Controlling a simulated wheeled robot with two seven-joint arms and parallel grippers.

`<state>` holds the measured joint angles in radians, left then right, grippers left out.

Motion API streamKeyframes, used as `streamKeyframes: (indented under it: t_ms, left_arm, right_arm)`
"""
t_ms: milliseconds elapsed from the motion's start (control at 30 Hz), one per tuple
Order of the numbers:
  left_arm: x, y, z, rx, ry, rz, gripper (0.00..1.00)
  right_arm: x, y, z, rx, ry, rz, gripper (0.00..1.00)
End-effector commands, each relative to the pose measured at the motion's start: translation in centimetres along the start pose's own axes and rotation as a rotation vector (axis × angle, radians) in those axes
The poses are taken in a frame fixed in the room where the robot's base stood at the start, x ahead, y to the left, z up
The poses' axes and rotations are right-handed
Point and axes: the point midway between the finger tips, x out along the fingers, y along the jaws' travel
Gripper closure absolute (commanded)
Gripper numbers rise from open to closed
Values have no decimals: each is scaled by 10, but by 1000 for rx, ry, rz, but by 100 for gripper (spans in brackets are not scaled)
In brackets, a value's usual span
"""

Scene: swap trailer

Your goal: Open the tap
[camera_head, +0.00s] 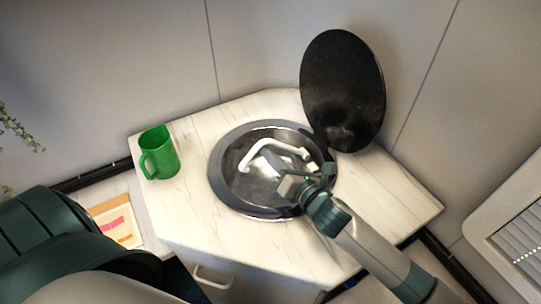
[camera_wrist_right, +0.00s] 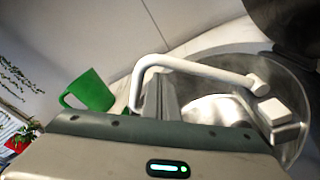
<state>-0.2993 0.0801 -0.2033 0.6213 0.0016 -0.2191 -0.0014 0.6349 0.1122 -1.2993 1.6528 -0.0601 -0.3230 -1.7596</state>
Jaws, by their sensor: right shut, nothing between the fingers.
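The tap is a white bent spout (camera_head: 268,147) over a round metal sink (camera_head: 229,197). My right gripper (camera_head: 283,180) reaches into the sink area from the lower right, just below the spout in the head view. It is shut with nothing held. In the right wrist view the spout (camera_wrist_right: 195,67) runs across above the gripper body, from a downturned end at left to a joint at right. A pale block (camera_wrist_right: 277,112) lies below that joint; I cannot tell whether it is the tap's handle. Contact between gripper and tap cannot be made out. My left gripper is out of view.
The sink is set in a pale marble-patterned counter (camera_head: 190,205). A round black lid (camera_head: 343,90) stands raised behind the sink at right. A green jug (camera_head: 160,153) stands on the counter's left, with clear counter between it and the sink. Walls close off the back.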

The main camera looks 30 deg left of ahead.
Motion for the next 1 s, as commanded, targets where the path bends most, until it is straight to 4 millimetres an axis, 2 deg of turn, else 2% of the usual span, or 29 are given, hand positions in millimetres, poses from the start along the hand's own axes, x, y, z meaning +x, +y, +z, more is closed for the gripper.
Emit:
streamKeyframes:
  t_ms: [400,1000]
  left_arm:
    - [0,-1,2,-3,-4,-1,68]
    - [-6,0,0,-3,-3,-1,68]
  right_arm:
    - [0,0,1,3,0,0,100]
    - [-2,0,14,82,0,12,100]
